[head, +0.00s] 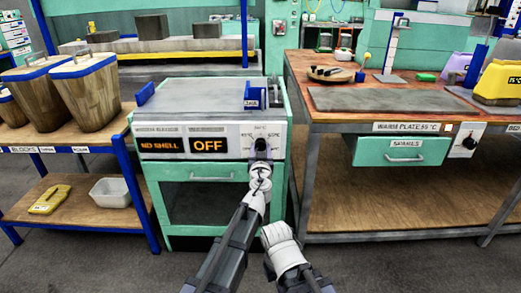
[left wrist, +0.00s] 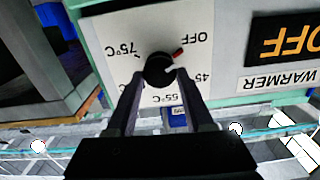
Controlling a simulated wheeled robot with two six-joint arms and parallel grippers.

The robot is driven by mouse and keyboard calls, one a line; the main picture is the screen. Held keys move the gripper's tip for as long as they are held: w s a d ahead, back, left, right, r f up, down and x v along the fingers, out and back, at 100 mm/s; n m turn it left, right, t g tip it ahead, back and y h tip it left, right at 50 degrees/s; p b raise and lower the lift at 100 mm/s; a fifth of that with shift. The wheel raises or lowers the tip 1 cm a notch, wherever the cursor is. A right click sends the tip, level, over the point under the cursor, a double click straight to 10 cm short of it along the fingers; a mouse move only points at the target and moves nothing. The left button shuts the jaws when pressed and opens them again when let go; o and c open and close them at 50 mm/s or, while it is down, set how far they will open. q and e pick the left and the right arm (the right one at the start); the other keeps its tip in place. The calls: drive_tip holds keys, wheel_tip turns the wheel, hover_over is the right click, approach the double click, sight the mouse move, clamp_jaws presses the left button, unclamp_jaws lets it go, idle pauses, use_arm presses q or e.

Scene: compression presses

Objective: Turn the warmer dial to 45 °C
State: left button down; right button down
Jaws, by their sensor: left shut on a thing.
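The warmer dial (head: 262,145) is a black knob on the white front panel of the green press unit. My left gripper (head: 261,160) reaches up to it from below and is shut on it. In the left wrist view, which is upside down, the fingers stand on both sides of the dial (left wrist: 158,70). Its red mark (left wrist: 178,53) points toward OFF. The labels 75°C, 55°C and 45 show around it, partly covered by the fingers. The warmer display (head: 209,146) reads OFF. My right gripper (head: 278,233) is low at centre; its fingers cannot be made out.
A NO SHELL display (head: 160,145) sits left of the warmer display. A bench (head: 345,127) with a drawer (head: 404,152) and another dial (head: 469,142) stands close at right. Grey floor lies between.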

use_arm(q)
drive_tip(key=m, duration=0.6)
drive_tip(key=shift+d, duration=0.15)
drive_tip(key=m, duration=0.4)
drive_tip(key=shift+f+m, duration=0.1)
drive_tip(key=shift+m, duration=0.3)
use_arm(e)
drive_tip(key=shift+f, duration=0.1)
use_arm(q)
drive_tip(key=shift+m, duration=0.3)
drive_tip(key=shift+c, duration=1.5)
unclamp_jaws()
drive_tip(key=shift+s, duration=0.1)
drive_tip(key=s, duration=0.7)
drive_tip(key=shift+s, duration=0.3)
use_arm(e)
drive_tip(key=shift+s+d, duration=0.65)
drive_tip(key=shift+s, duration=0.2)
